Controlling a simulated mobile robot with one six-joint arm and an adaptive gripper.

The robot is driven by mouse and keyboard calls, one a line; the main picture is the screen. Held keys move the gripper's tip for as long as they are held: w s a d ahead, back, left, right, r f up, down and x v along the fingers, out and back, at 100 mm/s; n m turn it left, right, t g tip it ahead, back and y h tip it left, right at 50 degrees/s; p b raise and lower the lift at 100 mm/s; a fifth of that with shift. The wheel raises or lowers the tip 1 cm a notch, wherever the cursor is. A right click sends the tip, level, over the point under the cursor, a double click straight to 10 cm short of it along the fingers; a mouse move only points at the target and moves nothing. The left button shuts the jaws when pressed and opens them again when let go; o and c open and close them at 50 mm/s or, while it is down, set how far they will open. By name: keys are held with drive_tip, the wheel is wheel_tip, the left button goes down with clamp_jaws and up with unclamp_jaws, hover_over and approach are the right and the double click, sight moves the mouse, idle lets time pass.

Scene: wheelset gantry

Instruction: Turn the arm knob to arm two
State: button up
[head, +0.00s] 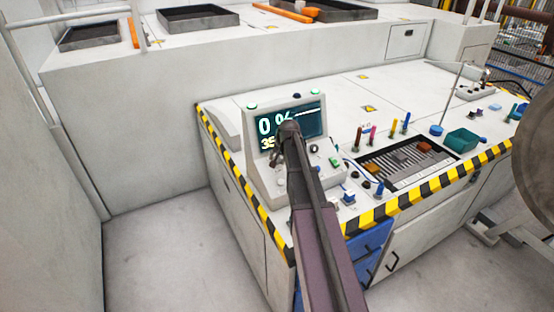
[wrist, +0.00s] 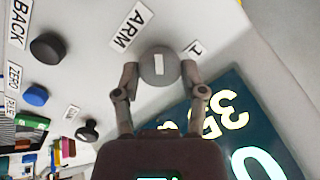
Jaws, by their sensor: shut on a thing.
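The arm knob (wrist: 158,78) is a round grey knob with a white pointer mark in the wrist view. The mark stands nearly upright in that picture. The ARM label (wrist: 133,25) lies to its upper left and a label reading 1 (wrist: 195,48) to its upper right. My gripper (wrist: 159,70) is shut on the knob, one finger on each side. No label for two can be made out. In the head view my arm covers the knob, on the console (head: 262,182) below the screen.
The screen (head: 308,122) shows 0 % and a partly covered 35. A black knob (wrist: 47,46) by BACK, a blue button (wrist: 36,95) by ZERO and a small black knob (wrist: 87,130) sit near my gripper. The bench (head: 350,95) carries several tools and a teal bin (head: 462,140).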

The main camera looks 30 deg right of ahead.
drive_tip(key=o, duration=1.1)
drive_tip(key=shift+o, duration=0.2)
drive_tip(key=shift+n, duration=0.5)
drive_tip(key=n, duration=0.3)
drive_tip(key=shift+n, duration=0.3)
drive_tip(key=n, duration=0.4)
drive_tip(key=shift+a+n, duration=0.1)
drive_tip(key=shift+n, duration=0.2)
drive_tip(key=p+v, duration=1.3)
drive_tip(key=v, duration=0.1)
drive_tip(key=s+a+f+g+b, duration=0.2)
drive_tip(key=s+a+f+b, duration=0.2)
drive_tip(key=s+a, duration=0.4)
drive_tip(key=s+a+f+g+b, duration=0.2)
drive_tip(key=s+a+f+b, duration=0.3)
drive_tip(key=a, duration=0.8)
drive_tip(key=shift+s+a+f+b, duration=0.35)
drive_tip(key=shift+s+f, duration=0.65)
drive_tip(key=shift+s, duration=1.3)
